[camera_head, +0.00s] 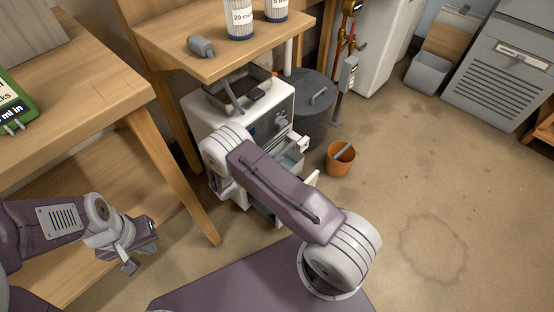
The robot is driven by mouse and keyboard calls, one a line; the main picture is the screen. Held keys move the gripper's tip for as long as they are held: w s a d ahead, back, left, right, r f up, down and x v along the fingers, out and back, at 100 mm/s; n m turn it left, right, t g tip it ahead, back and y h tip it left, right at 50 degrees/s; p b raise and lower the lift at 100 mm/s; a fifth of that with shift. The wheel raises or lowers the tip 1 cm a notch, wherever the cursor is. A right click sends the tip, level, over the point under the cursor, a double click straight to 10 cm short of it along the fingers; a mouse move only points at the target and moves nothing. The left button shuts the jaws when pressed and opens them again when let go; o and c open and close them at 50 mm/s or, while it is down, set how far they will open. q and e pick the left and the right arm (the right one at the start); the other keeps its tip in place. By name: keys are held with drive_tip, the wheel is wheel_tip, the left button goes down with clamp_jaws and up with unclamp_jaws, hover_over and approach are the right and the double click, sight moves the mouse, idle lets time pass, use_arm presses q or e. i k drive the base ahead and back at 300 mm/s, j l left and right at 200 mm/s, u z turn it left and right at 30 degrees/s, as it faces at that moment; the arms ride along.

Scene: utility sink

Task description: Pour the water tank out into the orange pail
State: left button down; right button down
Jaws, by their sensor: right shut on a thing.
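A white machine (202,115) stands on the floor under the wooden shelf. Its pale, see-through water tank (291,162) sits low at its front right and shows only in part behind my right arm (285,190). The tank seems partly out of the machine. My right gripper's fingers are hidden behind that forearm; the gripper is shut on what appears to be the tank. The orange pail (340,165) stands upright on the floor, just right of the tank and apart from it. My left gripper (140,248) is open and empty, at the lower left beside the wooden bench.
A dark grey lidded bin (313,112) stands behind the pail. A wooden bench (75,75) is at the left. The floor (430,180) right of the pail is clear.

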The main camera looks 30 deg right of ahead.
sight(339, 160)
drive_tip(key=k+l+u, duration=0.1)
drive_tip(key=k+l, duration=0.7)
drive_tip(key=k, duration=0.1)
